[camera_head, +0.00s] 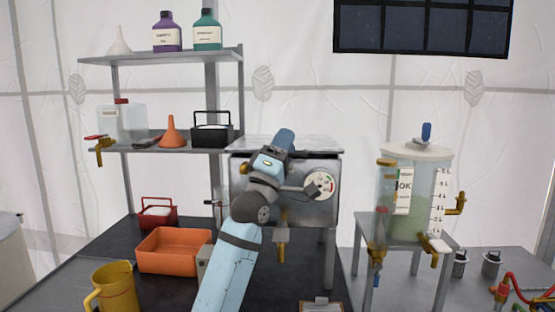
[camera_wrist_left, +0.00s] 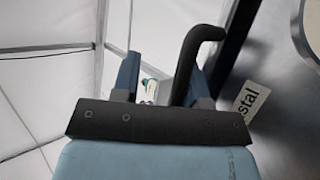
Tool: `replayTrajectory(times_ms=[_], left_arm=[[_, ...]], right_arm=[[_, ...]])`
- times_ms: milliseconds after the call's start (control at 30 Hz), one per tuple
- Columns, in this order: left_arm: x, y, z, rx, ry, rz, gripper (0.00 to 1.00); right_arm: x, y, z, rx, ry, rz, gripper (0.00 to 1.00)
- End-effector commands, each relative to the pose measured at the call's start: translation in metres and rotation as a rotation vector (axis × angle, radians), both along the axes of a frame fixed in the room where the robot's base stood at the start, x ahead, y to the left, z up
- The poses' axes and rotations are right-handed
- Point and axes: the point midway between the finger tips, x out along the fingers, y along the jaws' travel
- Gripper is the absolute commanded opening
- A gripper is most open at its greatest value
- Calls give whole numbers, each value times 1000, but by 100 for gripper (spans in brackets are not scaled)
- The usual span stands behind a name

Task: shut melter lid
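The melter (camera_head: 318,212) is a grey metal box on legs with a round dial (camera_head: 320,185) on its front. Its lid (camera_head: 318,144) looks flat across the top in the head view; whether it is fully seated I cannot tell. My left gripper (camera_head: 284,140) is at the melter's front upper edge, its arm covering part of the front. In the left wrist view the gripper (camera_wrist_left: 161,76) has its two blue fingers apart. A curved black handle (camera_wrist_left: 187,65) is beside the right finger, with no clear grip on it. My right gripper is out of view.
A rack (camera_head: 160,58) with bottles, a funnel and a black basket stands behind left. An orange tray (camera_head: 172,250) and yellow jug (camera_head: 115,290) are on the dark table. A clear tank (camera_head: 415,205) stands on a stool to the right.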

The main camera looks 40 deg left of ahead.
Motion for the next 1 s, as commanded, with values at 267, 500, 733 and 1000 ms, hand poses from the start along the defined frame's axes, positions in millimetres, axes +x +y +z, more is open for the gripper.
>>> replayTrajectory(times_ms=[267,500,733,1000], left_arm=[[-36,0,-36,1,0,-1,37],[-73,1,-73,1,0,-1,37],[-92,1,-92,0,2,-2,37],[-96,1,-95,0,-1,-1,37]], right_arm=[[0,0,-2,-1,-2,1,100],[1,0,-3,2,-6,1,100],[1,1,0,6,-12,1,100],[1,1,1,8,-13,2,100]])
